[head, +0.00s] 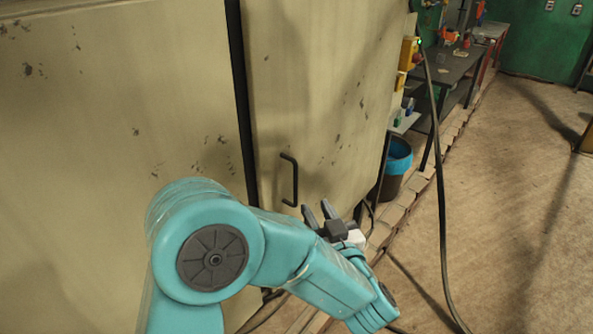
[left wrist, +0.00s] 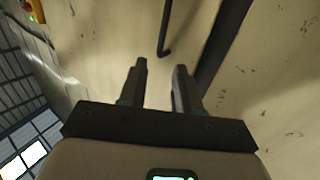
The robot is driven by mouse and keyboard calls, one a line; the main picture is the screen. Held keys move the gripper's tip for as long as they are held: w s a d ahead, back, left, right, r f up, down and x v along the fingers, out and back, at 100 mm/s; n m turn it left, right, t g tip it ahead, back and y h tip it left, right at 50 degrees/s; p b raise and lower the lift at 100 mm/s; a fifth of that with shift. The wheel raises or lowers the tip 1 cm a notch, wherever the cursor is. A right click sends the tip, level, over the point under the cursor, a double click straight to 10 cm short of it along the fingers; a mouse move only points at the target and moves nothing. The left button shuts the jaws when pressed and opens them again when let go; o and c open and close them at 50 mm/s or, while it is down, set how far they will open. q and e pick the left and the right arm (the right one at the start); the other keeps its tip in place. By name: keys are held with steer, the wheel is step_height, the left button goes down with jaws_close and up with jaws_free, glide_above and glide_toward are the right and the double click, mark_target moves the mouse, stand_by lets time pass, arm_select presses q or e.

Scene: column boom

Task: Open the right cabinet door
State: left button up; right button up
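The right cabinet door (head: 320,90) is a beige, chipped panel and looks closed, with a dark vertical gap along its left edge. Its black bar handle (head: 290,180) stands upright near that edge. My left gripper (head: 318,208) is just below and right of the handle, with its fingers apart and nothing between them. In the left wrist view the handle (left wrist: 165,30) is ahead of the open fingers (left wrist: 161,68), apart from them. The door (left wrist: 120,40) fills much of that view. My right gripper is not in view.
The left cabinet panel (head: 110,100) is beside the door. To the right are a blue-lined bin (head: 397,160), a dark workbench (head: 450,68) and a hanging black cable (head: 440,190). The floor (head: 520,190) at right is mostly open.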

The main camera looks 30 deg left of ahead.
mark_target(297, 175)
arm_select(q)
steer(key=p+x, duration=0.3)
steer(key=x, duration=0.9)
steer(key=shift+a+r, duration=0.15)
steer(key=shift+w+a, duration=0.25)
steer(key=shift+a, duration=0.35)
steer(key=shift+w, duration=0.3)
steer(key=shift+s, duration=0.1)
jaws_close()
